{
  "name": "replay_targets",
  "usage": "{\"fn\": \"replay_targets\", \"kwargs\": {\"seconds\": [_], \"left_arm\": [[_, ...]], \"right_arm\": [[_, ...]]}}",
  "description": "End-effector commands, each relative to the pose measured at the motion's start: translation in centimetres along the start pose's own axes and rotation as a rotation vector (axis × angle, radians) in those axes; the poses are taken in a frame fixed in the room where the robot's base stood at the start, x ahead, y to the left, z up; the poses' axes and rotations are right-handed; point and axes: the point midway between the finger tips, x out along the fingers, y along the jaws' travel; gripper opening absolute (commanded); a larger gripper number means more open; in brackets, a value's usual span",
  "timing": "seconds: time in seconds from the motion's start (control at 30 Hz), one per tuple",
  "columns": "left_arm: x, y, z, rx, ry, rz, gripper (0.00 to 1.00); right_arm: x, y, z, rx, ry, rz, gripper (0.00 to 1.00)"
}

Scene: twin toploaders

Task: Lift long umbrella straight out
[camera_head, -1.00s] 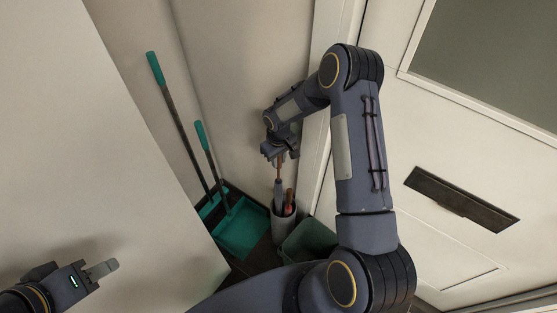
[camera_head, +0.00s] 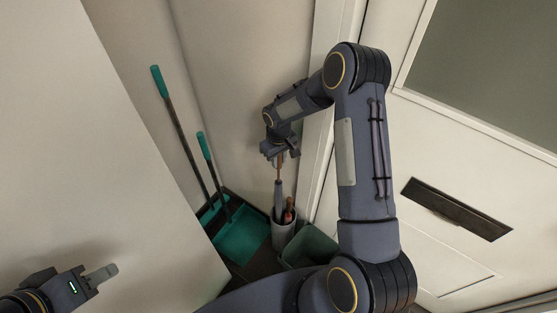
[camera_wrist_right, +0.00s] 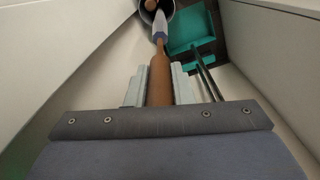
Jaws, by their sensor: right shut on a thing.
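The long umbrella (camera_head: 278,192) has a brown handle and a grey-blue furled body. It stands nearly upright, its lower part hidden inside the grey umbrella stand (camera_head: 284,238). My right gripper (camera_head: 280,156) is shut on its handle, above the stand. In the right wrist view the brown handle (camera_wrist_right: 160,80) runs between the two pale fingers of my right gripper (camera_wrist_right: 160,90), and the grey-blue body leads to the stand's dark mouth. My left gripper (camera_head: 103,274) is at the lower left, away from the umbrella; its finger gap cannot be made out.
A shorter item with a reddish-brown handle (camera_head: 289,208) sits in the stand beside the umbrella. A teal dustpan (camera_head: 240,238) and long teal-gripped handles (camera_head: 175,125) stand to the left. A grey-green bin (camera_head: 310,247) is at right. Walls and a door (camera_head: 440,150) hem the corner.

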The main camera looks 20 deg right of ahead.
Motion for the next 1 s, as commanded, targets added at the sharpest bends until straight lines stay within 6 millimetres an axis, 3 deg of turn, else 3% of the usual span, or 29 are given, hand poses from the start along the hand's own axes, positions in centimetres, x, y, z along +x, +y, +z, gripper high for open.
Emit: {"fn": "replay_targets", "kwargs": {"seconds": [1.0], "left_arm": [[-2.7, 1.2, -1.4, 0.000, 0.000, 0.000, 0.36]], "right_arm": [[-6.3, 0.0, -0.1, 0.000, 0.002, 0.000, 0.00]]}}
